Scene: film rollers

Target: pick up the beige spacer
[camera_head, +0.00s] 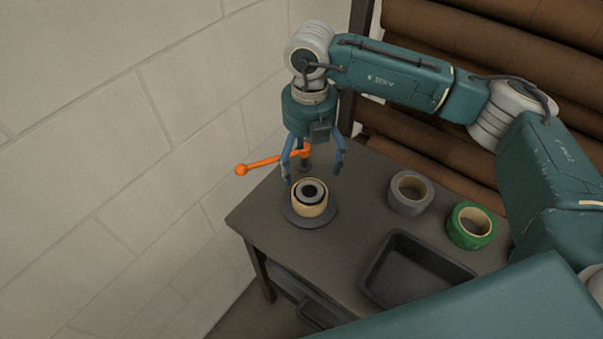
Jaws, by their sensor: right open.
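The beige spacer (309,210) is a short ring on a dark round base (330,215) near the left corner of the table. A dark grey ring (311,186) with a dark core shows within its top; I cannot tell how they fit together. My right gripper (314,175) points down just above and behind the spacer. Its blue fingers are spread wide, one to each side, with nothing between them that I can see held. My left gripper is not in view.
An orange lever (270,161) with a ball end stands behind the spacer, close to the gripper. A grey tape roll (409,207), a green tape roll (484,238) and a dark tray (376,285) lie to the right. A wall (110,150) borders the left.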

